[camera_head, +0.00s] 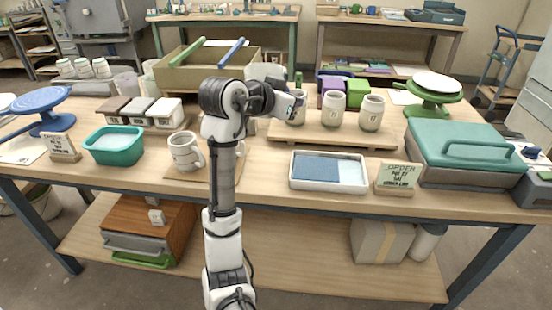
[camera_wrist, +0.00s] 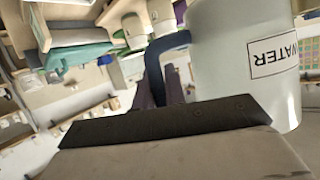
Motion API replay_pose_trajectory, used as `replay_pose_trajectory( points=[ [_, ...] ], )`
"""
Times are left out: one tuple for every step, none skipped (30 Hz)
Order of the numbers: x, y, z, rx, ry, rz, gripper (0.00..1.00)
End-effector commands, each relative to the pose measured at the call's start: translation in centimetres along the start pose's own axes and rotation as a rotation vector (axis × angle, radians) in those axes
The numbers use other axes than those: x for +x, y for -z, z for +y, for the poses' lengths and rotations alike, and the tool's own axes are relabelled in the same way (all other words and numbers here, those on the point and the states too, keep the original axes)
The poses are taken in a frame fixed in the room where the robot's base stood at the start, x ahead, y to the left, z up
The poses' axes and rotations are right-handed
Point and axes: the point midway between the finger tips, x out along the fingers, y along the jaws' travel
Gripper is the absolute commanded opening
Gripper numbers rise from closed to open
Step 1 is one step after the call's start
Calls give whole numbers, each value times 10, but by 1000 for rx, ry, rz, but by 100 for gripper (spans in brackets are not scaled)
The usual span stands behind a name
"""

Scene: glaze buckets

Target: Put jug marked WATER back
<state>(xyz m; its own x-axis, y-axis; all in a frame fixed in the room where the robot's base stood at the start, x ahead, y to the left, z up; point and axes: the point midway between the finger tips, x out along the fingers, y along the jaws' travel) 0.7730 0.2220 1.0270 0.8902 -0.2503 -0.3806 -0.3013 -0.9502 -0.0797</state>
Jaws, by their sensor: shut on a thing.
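The jug marked WATER (camera_wrist: 235,85) fills the right of the wrist view, a pale body with a white label and a blue handle (camera_wrist: 168,43). The label reads upside down there. My gripper (camera_wrist: 163,85) is shut on the handle, with the jug body beside the fingers. In the head view a pale vessel (camera_head: 264,71) shows behind my arm, probably this jug; my wrist hides much of it. I cannot tell whether its base touches anything.
Several cups (camera_head: 333,108) stand on a wooden board (camera_head: 325,140) to the right of my arm. An open box (camera_head: 190,75) with green and blue bars is behind left. A mug (camera_head: 184,151), white tray (camera_head: 329,184) and teal case (camera_head: 460,150) crowd the table.

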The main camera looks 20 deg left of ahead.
Motion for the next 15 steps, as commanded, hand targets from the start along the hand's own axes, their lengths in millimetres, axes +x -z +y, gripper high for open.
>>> replay_pose_trajectory(
  points=[
    [6,-15,1,-4,-2,-2,0],
    [8,-21,2,-4,-2,-1,0],
    [12,-31,2,-5,-1,-2,0],
    [15,-38,3,-5,-1,-1,0],
    [18,-45,4,-5,-1,-2,0],
    [22,-55,5,-4,-1,-2,0],
    [25,-62,5,-4,0,-1,0],
    [27,-69,6,-5,0,-2,0],
    [31,-78,7,-4,0,-2,0],
    [34,-84,7,-5,0,-1,0],
    [36,-89,8,-4,-1,-1,0],
    [39,-96,8,-3,-1,-1,0],
    [41,-100,9,-3,-1,0,0],
    [42,-104,9,-2,0,0,0],
    [44,-109,9,-1,0,0,0]
  ],
)
